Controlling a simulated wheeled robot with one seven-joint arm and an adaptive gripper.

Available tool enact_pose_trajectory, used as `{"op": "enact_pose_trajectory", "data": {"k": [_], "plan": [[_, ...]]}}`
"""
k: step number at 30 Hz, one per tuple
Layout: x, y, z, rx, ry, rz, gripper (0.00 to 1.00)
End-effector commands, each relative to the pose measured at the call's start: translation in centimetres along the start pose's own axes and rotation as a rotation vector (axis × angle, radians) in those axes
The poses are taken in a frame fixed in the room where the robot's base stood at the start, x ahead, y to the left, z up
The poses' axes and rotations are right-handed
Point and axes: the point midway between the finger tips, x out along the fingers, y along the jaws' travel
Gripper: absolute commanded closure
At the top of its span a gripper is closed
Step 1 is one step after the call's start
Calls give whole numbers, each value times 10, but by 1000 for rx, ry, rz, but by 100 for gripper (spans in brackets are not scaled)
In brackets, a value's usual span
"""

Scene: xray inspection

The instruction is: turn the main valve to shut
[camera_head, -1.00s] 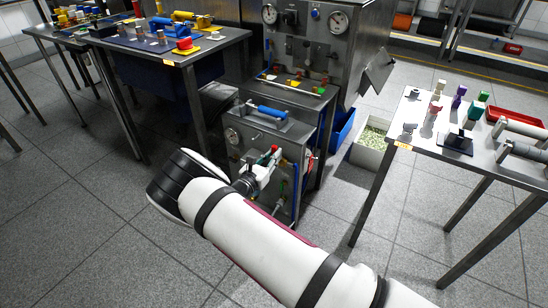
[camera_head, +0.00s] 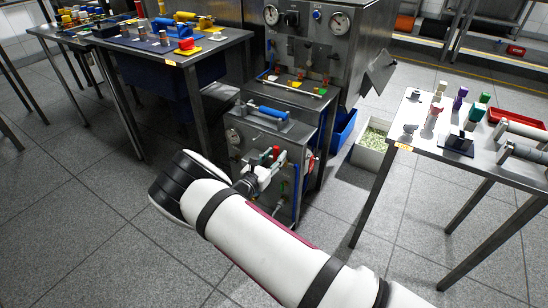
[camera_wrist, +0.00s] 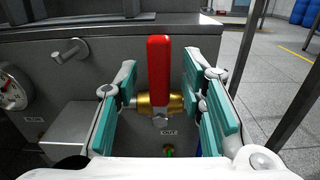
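The valve has a red lever handle (camera_wrist: 159,72) and a brass body (camera_wrist: 160,103) on the front of a grey metal cabinet. The handle stands upright, across the horizontal brass body. An "OUT" label sits below it. In the head view the red handle (camera_head: 276,151) shows just beyond my gripper (camera_head: 267,174). In the wrist view my gripper (camera_wrist: 164,84) is open, with teal-padded fingers left and right of the handle. There is a visible gap on both sides, and I see no contact. The fingers' depth relative to the handle is hard to tell.
A round gauge (camera_wrist: 12,91) and a metal peg (camera_wrist: 70,52) are left of the valve. A blue-handled part (camera_head: 267,111) lies on the cabinet top. A side table (camera_head: 407,130) with small parts stands right, and a work table (camera_head: 228,40) back left.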

Motion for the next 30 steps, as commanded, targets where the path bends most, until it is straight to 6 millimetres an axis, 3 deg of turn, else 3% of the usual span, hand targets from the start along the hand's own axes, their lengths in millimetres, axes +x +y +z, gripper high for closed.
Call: {"op": "enact_pose_trajectory", "data": {"k": [7,21,30], "plan": [[-12,1,0,-2,0,2,63],[-99,0,0,-1,0,3,63],[-120,0,0,0,0,0,63]]}}
